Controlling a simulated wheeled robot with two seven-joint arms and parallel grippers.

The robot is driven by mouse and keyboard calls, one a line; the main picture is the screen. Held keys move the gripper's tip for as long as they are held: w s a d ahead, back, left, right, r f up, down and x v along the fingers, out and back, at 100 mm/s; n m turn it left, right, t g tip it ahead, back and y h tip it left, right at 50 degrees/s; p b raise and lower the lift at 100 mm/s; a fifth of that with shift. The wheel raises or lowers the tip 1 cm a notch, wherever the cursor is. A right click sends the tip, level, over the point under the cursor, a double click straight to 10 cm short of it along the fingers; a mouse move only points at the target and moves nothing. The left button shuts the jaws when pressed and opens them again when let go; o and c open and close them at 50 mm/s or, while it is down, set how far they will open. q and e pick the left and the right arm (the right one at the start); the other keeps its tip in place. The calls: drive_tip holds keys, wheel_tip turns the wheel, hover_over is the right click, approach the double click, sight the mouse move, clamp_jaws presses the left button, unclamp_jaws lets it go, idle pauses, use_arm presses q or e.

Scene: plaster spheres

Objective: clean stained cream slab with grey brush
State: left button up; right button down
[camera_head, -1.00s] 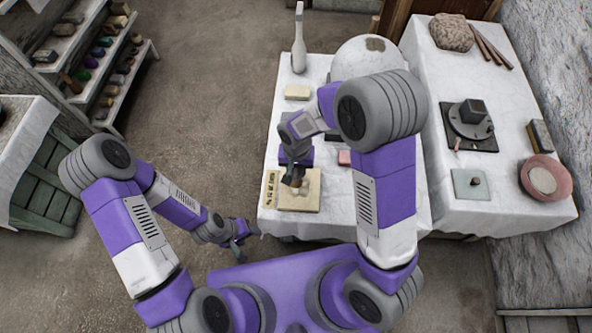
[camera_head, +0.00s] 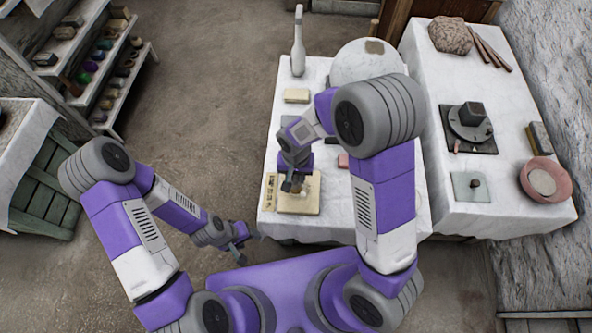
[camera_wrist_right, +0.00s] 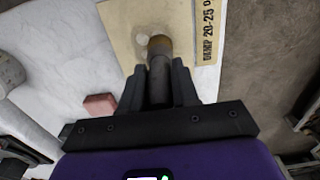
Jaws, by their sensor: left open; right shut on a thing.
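The cream slab (camera_head: 302,209) lies flat near the front left corner of the white-covered table. It also shows at the top of the right wrist view (camera_wrist_right: 122,22), with a pale greyish stain on its face beside the brush. My right gripper (camera_head: 289,184) is over the slab, shut on the grey brush (camera_wrist_right: 160,75). The brush is a dark grey cylinder with a brownish far end pointing at the slab; I cannot tell whether it touches. My left gripper (camera_head: 239,252) is open and empty, low beside the table's front left corner.
A lettered strip (camera_head: 270,188) lies along the slab's left edge. A pink block (camera_wrist_right: 99,105) and a cream block (camera_head: 297,95) lie on the same table. A white bottle (camera_head: 298,50) and a large pale sphere (camera_head: 350,62) stand behind. A second table (camera_head: 500,205) adjoins on the right.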

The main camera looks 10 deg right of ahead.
drive_tip(key=shift+s+a, duration=0.1)
drive_tip(key=shift+s, duration=0.15)
drive_tip(key=shift+w, duration=0.15)
drive_tip(key=w, duration=0.2)
drive_tip(key=shift+w+d, duration=0.3)
drive_tip(key=shift+d, duration=0.1)
drive_tip(key=shift+s+r+p, duration=0.1)
drive_tip(key=shift+p, duration=0.2)
drive_tip(key=shift+s+a+r+p, duration=0.2)
drive_tip(key=shift+s+r+p, duration=0.25)
drive_tip(key=shift+s+r, duration=0.2)
